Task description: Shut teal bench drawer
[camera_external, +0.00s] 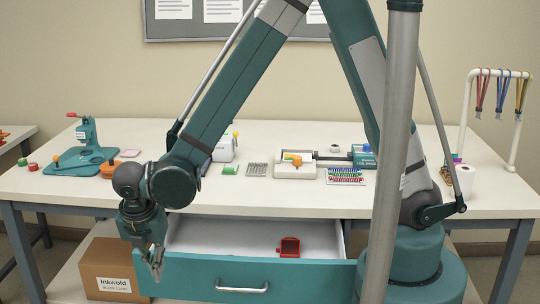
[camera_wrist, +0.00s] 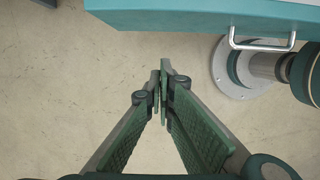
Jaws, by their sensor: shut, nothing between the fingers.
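The teal bench drawer (camera_external: 190,275) stands pulled out under the white bench in the external view, its white inside showing. A red object (camera_external: 288,247) lies in it toward the right. The drawer has a silver bar handle (camera_external: 242,288). The wrist view shows the teal front edge (camera_wrist: 180,20) and the handle (camera_wrist: 262,42) at the top right. My gripper (camera_external: 157,270) points down at the left part of the drawer front; whether it touches cannot be told. In the wrist view my gripper (camera_wrist: 163,82) is shut and empty, with floor beyond its fingertips.
The white bench top (camera_external: 60,185) holds a teal press (camera_external: 88,150), a white machine (camera_external: 295,165), a colour card (camera_external: 345,176) and a lanyard rack (camera_external: 467,110). A cardboard box (camera_external: 108,270) stands below, left of the drawer. A grey pole (camera_external: 390,150) crosses the external view.

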